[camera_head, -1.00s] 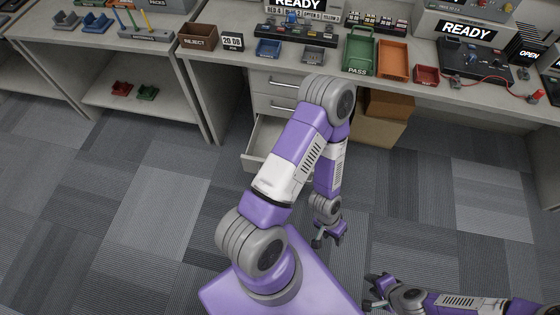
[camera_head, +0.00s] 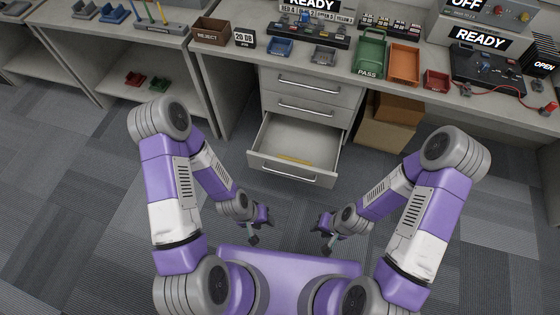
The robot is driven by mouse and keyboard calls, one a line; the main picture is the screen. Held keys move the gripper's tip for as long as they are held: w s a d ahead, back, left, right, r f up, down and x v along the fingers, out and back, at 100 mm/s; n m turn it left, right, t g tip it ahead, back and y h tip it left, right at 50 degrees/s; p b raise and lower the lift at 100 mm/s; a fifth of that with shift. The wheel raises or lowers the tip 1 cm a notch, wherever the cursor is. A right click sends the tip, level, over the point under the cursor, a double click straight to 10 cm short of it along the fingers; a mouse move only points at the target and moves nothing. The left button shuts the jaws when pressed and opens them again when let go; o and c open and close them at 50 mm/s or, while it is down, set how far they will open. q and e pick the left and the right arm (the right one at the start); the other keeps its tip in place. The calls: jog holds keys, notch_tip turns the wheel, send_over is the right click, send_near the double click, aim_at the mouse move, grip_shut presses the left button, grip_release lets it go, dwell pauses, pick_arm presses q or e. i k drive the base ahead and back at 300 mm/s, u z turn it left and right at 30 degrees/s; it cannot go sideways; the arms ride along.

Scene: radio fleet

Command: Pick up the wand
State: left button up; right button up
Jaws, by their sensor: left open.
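I cannot tell for sure which thing is the wand. A thin yellow strip (camera_head: 297,160) lies inside the open drawer (camera_head: 292,173). A red-ended piece (camera_head: 550,108) on a red cable lies at the right end of the bench. Thin coloured sticks (camera_head: 163,12) stand in a holder at the upper left. My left gripper (camera_head: 257,229) is open and empty, below the drawer in the picture. My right gripper (camera_head: 323,235) faces it from the right, with its fingers apart and nothing between them. Neither gripper touches any of these things.
The drawer juts out from the bench (camera_head: 262,58) into the space before me. The bench top holds a green PASS tray (camera_head: 369,55), an orange tray (camera_head: 403,63) and a brown REJECT box (camera_head: 211,31). Cardboard boxes (camera_head: 390,125) stand under the bench. Carpet (camera_head: 90,210) is clear on the left.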

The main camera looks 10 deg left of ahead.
aim_at(282, 156)
jog(key=k, duration=0.5)
jog(key=u, duration=1.1)
jog(key=i, duration=1)
jog(key=z, duration=1.9)
jog(key=i, duration=0.5)
jog(key=z, duration=0.05)
